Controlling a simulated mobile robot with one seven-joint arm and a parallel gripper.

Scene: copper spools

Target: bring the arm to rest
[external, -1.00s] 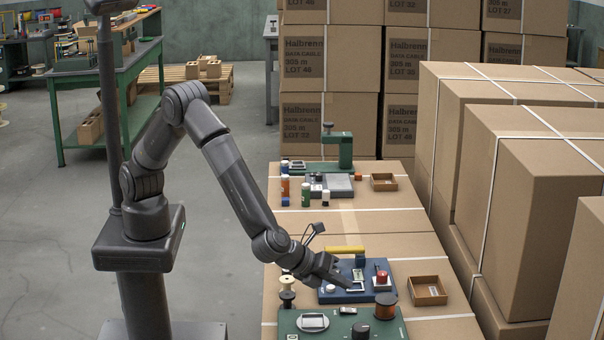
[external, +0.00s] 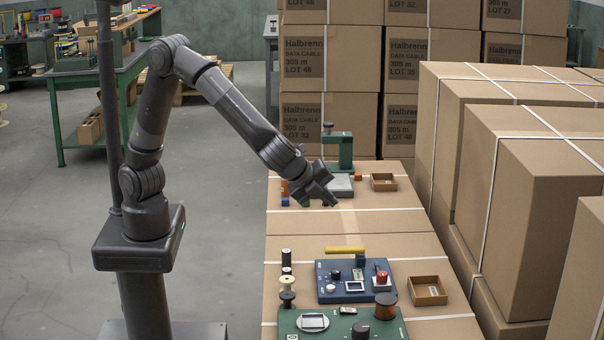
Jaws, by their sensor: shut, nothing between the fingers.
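My gripper (external: 328,197) is in the external view, raised above the cardboard-topped work surface (external: 380,226). It points down and to the right. Its fingers are closed with nothing held between them. It hangs in front of the grey plate at the far station and is clear of the blue board (external: 343,292). My wrist hides part of the far station and some of the small items there.
The blue board carries several small parts, with a yellow bar (external: 345,250) behind it. A green board (external: 383,328), copper spool (external: 386,306) and spools at left are nearer. Stacked boxes (external: 500,150) wall the right. A green press (external: 345,150) stands behind.

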